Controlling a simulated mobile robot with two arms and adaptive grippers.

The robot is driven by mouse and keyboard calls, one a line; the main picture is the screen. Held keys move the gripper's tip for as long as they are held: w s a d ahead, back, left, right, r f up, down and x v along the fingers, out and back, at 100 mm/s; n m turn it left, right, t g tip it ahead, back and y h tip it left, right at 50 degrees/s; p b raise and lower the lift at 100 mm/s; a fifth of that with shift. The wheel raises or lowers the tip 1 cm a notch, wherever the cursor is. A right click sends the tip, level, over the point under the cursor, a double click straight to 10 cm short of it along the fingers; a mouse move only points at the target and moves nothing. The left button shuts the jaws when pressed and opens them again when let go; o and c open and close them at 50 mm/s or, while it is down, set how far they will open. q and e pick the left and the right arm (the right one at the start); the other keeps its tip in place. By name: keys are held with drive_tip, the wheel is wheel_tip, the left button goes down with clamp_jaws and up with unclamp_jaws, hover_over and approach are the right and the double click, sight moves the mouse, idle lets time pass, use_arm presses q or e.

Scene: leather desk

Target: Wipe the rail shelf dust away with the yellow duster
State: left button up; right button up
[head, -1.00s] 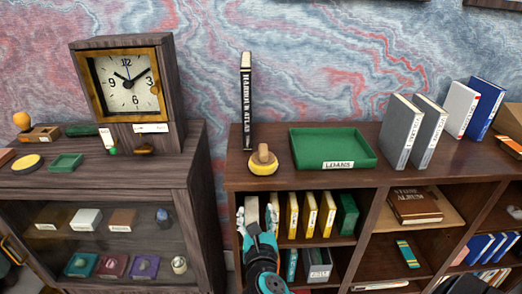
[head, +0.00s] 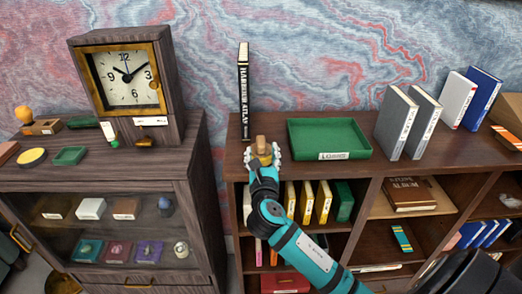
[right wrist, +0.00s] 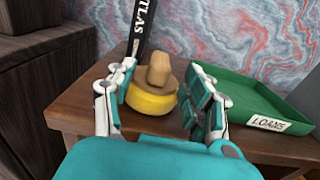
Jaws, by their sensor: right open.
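The yellow duster (right wrist: 152,99) is a round yellow pad with a wooden knob handle. It stands on top of the bookshelf and is partly hidden by my right gripper in the head view, where its knob (head: 261,143) shows. My right gripper (head: 262,158) is open, with its fingers on either side of the duster. In the right wrist view the gripper (right wrist: 158,108) shows gaps between the fingers and the pad. The shelf top (head: 310,172) is dark brown wood. I cannot make out dust on it. My left gripper is not in view.
A black upright book (head: 244,95) stands behind the duster. A green LOANS tray (head: 330,140) lies just right of it. Grey books (head: 397,120) stand farther right. The left cabinet carries a clock (head: 126,82). A gap separates the cabinet from the bookshelf.

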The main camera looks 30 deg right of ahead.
sight(261, 140)
drive_tip(key=p+x, duration=0.1)
drive_tip(key=x, duration=0.1)
drive_tip(key=r+x, duration=0.1)
drive_tip(key=x, duration=0.1)
drive_tip(key=shift+w+d+p, duration=0.1)
drive_tip(key=shift+w+p, duration=0.15)
drive_tip(key=shift+p, duration=0.15)
drive_tip(key=shift+w+d+f, duration=0.1)
drive_tip(key=shift+w+d, duration=0.05)
drive_tip(key=shift+w, duration=0.15)
drive_tip(key=shift+s, duration=0.1)
drive_tip(key=shift+c, duration=0.4)
drive_tip(key=shift+c, duration=1.3)
clamp_jaws()
